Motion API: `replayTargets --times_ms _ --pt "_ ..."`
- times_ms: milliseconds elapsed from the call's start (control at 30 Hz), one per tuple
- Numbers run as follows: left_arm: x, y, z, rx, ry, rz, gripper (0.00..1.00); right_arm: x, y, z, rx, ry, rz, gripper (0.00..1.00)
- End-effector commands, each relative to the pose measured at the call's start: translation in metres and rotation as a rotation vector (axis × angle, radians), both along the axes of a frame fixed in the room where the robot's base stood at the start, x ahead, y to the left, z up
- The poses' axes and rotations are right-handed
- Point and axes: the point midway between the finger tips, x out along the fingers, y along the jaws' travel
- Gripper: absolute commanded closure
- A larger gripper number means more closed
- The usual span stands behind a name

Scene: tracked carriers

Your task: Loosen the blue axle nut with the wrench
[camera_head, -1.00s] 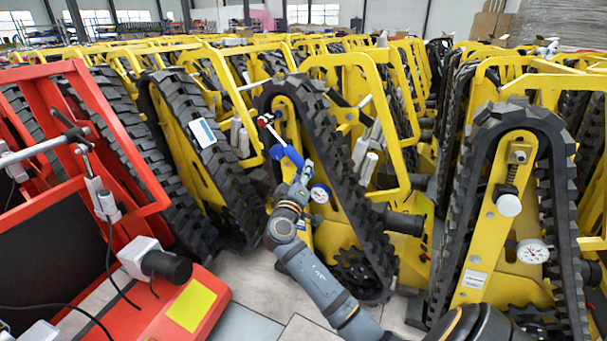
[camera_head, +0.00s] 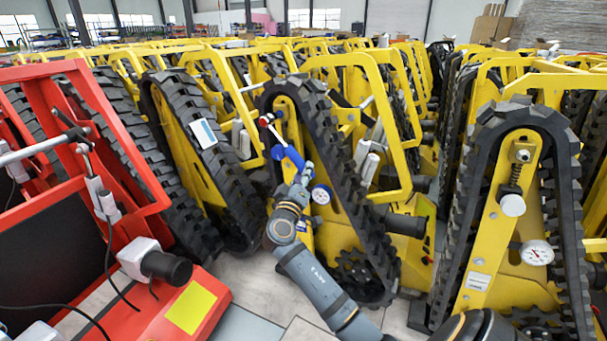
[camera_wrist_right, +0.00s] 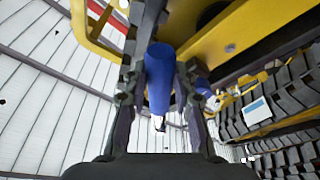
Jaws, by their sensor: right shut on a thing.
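A wrench (camera_head: 292,156) with a blue handle slants up and left in front of a yellow tracked carrier (camera_head: 345,235) in the head view. A red and white end shows near the carrier's upper axle. My right gripper (camera_head: 300,178) is shut on the blue handle. In the right wrist view the blue handle (camera_wrist_right: 160,78) runs between the two fingers (camera_wrist_right: 158,95). A rounded blue part (camera_head: 278,152) shows beside the handle; I cannot tell whether it is the axle nut. Another blue piece shows behind the right finger in the wrist view (camera_wrist_right: 202,88). My left gripper is out of view.
A white dial gauge (camera_head: 320,195) sits close to my right gripper. Another tracked carrier (camera_head: 490,240) with a gauge (camera_head: 537,252) stands at the right. A red carrier (camera_head: 185,300) stands at the left. Pale floor (camera_head: 262,285) shows between them. Rows of yellow carriers fill the background.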

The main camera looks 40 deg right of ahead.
Motion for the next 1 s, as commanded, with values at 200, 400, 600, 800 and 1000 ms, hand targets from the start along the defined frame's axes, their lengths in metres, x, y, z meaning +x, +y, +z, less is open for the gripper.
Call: replayTargets --times_ms 200,400,600,800,1000 --pt "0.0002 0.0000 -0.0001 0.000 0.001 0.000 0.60 0.0000 0.0000 0.0013 -0.002 -0.002 0.000 1.00" --pt "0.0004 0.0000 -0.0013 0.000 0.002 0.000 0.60 0.0010 -0.0038 0.0019 -0.002 -0.002 0.000 1.00" --pt "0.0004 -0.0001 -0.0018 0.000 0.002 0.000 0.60 0.0021 -0.0073 0.0025 -0.002 -0.002 0.000 1.00" --pt "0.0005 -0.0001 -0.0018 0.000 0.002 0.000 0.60 0.0020 -0.0072 0.0025 -0.001 -0.002 0.001 1.00" --pt "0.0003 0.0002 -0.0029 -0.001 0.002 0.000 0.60 0.0020 -0.0072 0.0019 -0.001 -0.003 0.000 1.00"
